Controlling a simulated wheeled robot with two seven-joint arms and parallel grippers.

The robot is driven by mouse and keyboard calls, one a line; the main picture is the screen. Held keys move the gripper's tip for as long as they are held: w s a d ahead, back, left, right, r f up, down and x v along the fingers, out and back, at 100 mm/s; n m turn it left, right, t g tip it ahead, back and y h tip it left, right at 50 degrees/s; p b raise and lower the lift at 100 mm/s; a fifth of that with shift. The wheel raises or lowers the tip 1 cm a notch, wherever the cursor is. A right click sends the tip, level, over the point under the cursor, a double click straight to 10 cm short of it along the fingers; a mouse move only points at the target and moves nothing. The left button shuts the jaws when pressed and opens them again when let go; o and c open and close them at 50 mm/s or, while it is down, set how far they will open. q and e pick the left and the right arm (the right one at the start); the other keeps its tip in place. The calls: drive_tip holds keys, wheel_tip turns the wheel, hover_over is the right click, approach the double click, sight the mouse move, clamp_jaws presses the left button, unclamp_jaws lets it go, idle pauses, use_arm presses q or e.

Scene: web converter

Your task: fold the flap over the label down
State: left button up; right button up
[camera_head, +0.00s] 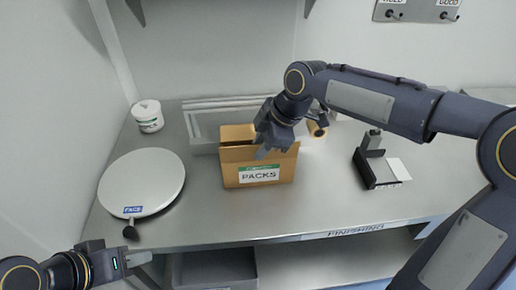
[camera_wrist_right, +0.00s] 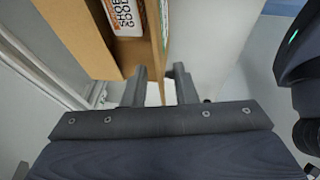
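The brown cardboard box (camera_head: 230,173) stands on the steel bench, its white and green PACKS label (camera_head: 259,175) facing the front. Its top is partly hidden by my right arm. My right gripper (camera_head: 262,150) is at the box's top front edge, above the label. In the right wrist view, my right gripper (camera_wrist_right: 159,88) has its fingers apart, with a cardboard edge (camera_wrist_right: 156,45) reaching toward the gap between them. I cannot tell whether either finger touches it. My left gripper (camera_head: 138,259) is low at the left, well away from the box; its finger gap is not clear.
A round white scale (camera_head: 142,182) and a white tub (camera_head: 148,117) stand left of the box. A grey tray (camera_head: 205,124) lies behind it. A black device (camera_head: 372,167) with a white card stands at right. The bench front between is clear.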

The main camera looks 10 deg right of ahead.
drive_tip(key=shift+x, duration=1.3)
clamp_jaws()
drive_tip(key=shift+r, duration=0.1)
